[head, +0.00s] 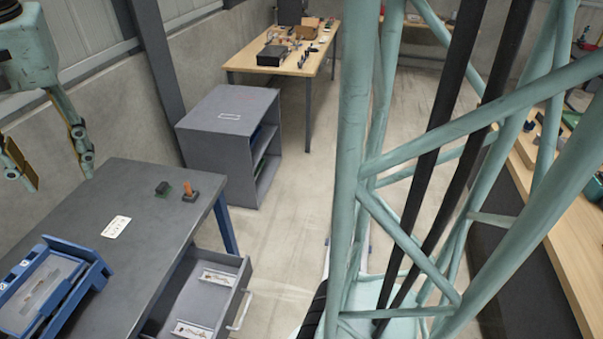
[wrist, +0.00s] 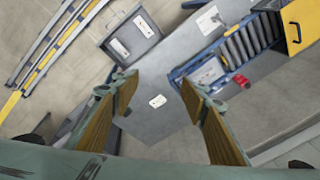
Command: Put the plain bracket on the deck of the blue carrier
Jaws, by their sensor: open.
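The blue carrier (head: 92,268) stands at the near left of the grey table in the head view; it has a grey deck with a pale patch on it. In the wrist view a blue-framed unit with grey rollers (wrist: 240,45) shows at the upper right. I cannot clearly pick out the plain bracket. A small dark block (head: 162,188) and an orange piece with a dark base (head: 190,193) sit near the table's far right corner. My gripper (head: 58,178) is open and empty, above the table's left side; it also shows in the wrist view (wrist: 157,88).
A white card (head: 116,227) lies on the grey table (head: 145,260). An open drawer (head: 240,290) with white cards juts from the table's right side. A grey cabinet (head: 225,130) stands behind. A red object (wrist: 241,80) lies beside the rollers. The table's middle is mostly clear.

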